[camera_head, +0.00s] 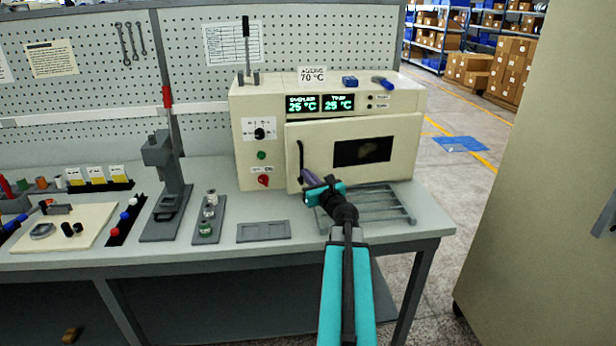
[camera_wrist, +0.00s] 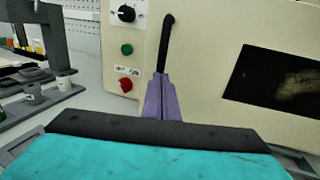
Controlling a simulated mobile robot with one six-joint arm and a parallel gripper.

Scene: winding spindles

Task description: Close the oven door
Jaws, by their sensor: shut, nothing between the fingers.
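The cream oven (camera_head: 262,105) stands on the workbench. Its door (camera_head: 345,175) has a dark window (camera_head: 362,151) and a black upright handle (camera_head: 300,155) near its left edge. The door looks flush or nearly so; I cannot tell whether a small gap remains. My gripper (camera_head: 304,172) has purple fingers, shut and empty, at the lower end of the handle. In the wrist view, the fingertips (camera_wrist: 160,77) overlap the bottom of the handle (camera_wrist: 165,42); contact is unclear. The window (camera_wrist: 275,82) shows to their right.
A wire rack (camera_head: 370,205) lies on the bench below the door. A press stand (camera_head: 166,190), a small holder with vials (camera_head: 208,222) and a grey tray (camera_head: 263,232) stand to the left. A tall beige cabinet (camera_head: 540,170) is at the right.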

